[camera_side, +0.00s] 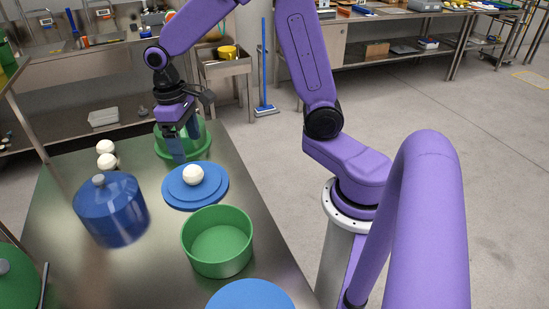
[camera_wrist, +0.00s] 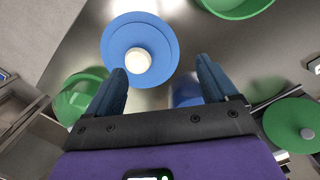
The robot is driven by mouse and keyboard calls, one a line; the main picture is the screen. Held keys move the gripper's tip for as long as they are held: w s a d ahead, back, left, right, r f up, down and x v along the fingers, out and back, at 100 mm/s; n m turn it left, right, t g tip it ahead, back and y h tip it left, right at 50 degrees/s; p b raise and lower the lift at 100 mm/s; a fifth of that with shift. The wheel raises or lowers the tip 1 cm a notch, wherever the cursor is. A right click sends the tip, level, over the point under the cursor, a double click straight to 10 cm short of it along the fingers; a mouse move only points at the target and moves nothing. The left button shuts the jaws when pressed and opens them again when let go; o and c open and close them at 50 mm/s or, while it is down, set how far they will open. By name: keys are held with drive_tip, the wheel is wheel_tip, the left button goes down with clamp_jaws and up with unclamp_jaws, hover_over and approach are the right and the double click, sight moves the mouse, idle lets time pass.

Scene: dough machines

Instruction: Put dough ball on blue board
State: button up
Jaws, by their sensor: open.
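The blue board (camera_side: 218,190) is a round, stepped disc on the steel table. A white dough ball (camera_side: 193,175) rests on its raised middle. The board (camera_wrist: 118,38) and the ball (camera_wrist: 138,61) also show in the wrist view, beyond the fingertips. Two more white dough balls (camera_side: 105,147) (camera_side: 107,161) sit at the table's left, behind the blue pot. My gripper (camera_side: 178,157) is open and empty, above the table just behind the board, with its blue fingers pointing down. In the wrist view my gripper (camera_wrist: 161,68) has its fingers apart with no ball between them.
A lidded blue pot (camera_side: 110,212) stands at left. An open green pot (camera_side: 217,242) stands in front of the board, and another blue disc (camera_side: 250,295) lies at the front edge. A green container (camera_side: 200,143) stands behind my gripper. A green lidded item (camera_side: 15,275) is at far left.

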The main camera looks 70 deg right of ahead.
drive_tip(key=s+a+r+n+t, duration=0.1)
drive_tip(key=s+n, duration=0.8)
drive_tip(key=s, duration=1.4)
drive_tip(key=shift+s+r+n+y, duration=0.3)
drive_tip(key=shift+r+n, duration=0.1)
